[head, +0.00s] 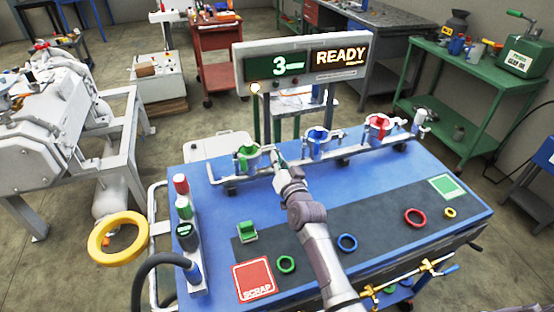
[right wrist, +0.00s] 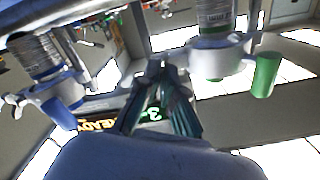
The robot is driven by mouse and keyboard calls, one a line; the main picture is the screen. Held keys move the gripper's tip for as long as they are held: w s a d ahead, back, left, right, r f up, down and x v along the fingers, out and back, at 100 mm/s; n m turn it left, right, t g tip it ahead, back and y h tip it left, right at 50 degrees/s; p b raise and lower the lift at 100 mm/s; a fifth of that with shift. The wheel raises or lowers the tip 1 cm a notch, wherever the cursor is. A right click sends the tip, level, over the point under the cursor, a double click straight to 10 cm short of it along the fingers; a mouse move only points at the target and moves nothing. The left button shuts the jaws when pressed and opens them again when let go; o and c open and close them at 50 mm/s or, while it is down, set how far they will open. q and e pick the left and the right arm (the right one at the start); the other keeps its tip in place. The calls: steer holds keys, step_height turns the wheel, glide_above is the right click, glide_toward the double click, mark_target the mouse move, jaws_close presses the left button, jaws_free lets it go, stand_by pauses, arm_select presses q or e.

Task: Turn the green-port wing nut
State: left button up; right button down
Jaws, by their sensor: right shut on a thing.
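The green port (head: 249,157) is a metal clamp with a green insert, at the left end of the rail along the table's back edge. My right gripper (head: 277,154) reaches in just right of it and is shut on the green-port wing nut, mostly hidden by the fingers. In the right wrist view, the fingers (right wrist: 160,72) meet the near side of the green port's clamp (right wrist: 218,58). A green handle (right wrist: 265,76) stands on the clamp's other side. My left gripper is not in view.
The blue port (head: 318,138) and red port (head: 379,126) stand farther right along the rail. A sign (head: 302,63) reading "3" and "READY" stands behind. Green, blue, red and yellow rings, a green block (head: 247,231) and a red scrap pad (head: 255,277) lie on the blue table (head: 213,184).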

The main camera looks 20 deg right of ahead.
steer(key=shift+f, duration=0.1)
steer(key=c, duration=1.3)
jaws_free()
steer(key=s, duration=1.2)
steer(key=shift+d, duration=0.2)
